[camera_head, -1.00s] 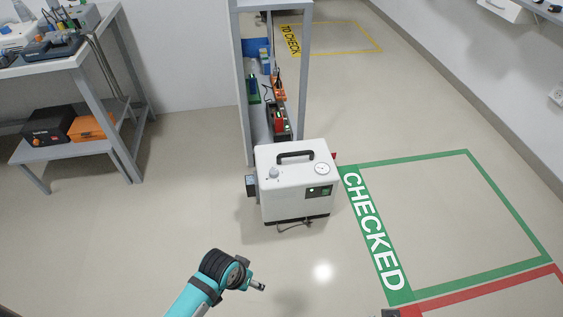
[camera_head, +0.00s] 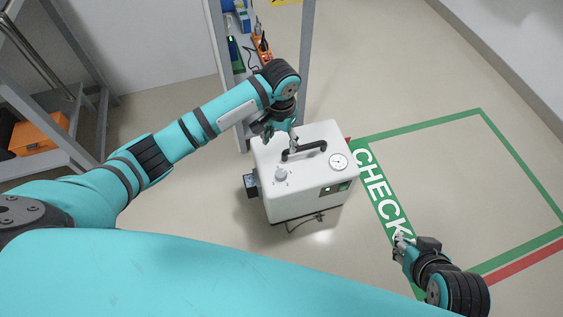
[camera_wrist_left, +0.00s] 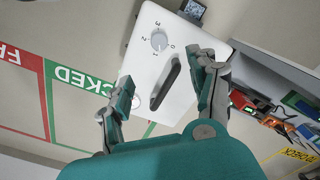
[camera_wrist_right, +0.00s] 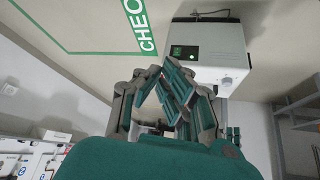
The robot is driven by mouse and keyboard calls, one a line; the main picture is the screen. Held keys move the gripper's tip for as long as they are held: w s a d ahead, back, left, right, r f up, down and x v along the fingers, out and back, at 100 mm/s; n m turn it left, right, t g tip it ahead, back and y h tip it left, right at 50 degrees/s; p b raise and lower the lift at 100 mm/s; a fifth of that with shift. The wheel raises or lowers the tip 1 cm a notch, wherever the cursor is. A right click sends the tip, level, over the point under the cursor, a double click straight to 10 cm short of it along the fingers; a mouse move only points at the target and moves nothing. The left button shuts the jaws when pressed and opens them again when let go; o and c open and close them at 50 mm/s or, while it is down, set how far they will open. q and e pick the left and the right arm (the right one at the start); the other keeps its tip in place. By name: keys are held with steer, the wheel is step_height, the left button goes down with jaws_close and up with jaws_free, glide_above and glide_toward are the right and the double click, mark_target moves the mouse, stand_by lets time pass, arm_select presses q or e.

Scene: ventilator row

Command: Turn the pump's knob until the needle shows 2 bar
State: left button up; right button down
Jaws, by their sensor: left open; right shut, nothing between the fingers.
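The white pump (camera_head: 305,196) stands on the floor with a black carry handle (camera_head: 304,150), a pale knob (camera_head: 281,174) and a round gauge (camera_head: 338,161) on top. The gauge's needle is too small to read. My left gripper (camera_head: 280,136) is open above the pump's top, near the handle. In the left wrist view the knob (camera_wrist_left: 158,40) has a scale marked 0 to 3 and lies beyond the fingertips; the handle (camera_wrist_left: 165,86) lies between the fingers. My right gripper (camera_head: 402,243) is shut and empty, right of the pump and apart from it.
A grey rack (camera_head: 308,55) stands behind the pump. A green "CHECKED" floor frame (camera_head: 415,126) lies to the right, with a red line (camera_head: 525,264) beside it. A bench with an orange box (camera_head: 38,136) is at the left. The floor inside the green frame is clear.

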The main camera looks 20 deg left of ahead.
arm_select(q)
steer(key=b, duration=0.2)
glide_above(281, 173)
step_height(281, 173, down, 5)
step_height(281, 173, down, 4)
steer(key=shift+r+b, duration=0.1)
steer(key=shift+b, duration=0.6)
arm_select(e)
steer(key=w+a+r+t+y, duration=0.3)
steer(key=w+a+r+t, duration=0.1)
steer(key=w+r+t, duration=0.55)
arm_select(q)
step_height(281, 173, down, 4)
steer(key=shift+r+b, duration=0.1)
steer(key=shift+b, duration=0.75)
step_height(281, 173, down, 4)
steer(key=shift+r+b, duration=0.1)
steer(key=shift+b, duration=0.75)
steer(key=shift+f, duration=0.3)
arm_select(e)
step_height(281, 173, up, 16)
steer(key=s+a+t+y, duration=0.1)
steer(key=s+t+y, duration=0.2)
steer(key=t, duration=0.6)
steer(key=shift+a+n, duration=0.2)
steer(key=shift+n, duration=0.2)
arm_select(q)
steer(key=shift+c, duration=0.4)
arm_select(e)
steer(key=shift+f, duration=0.1)
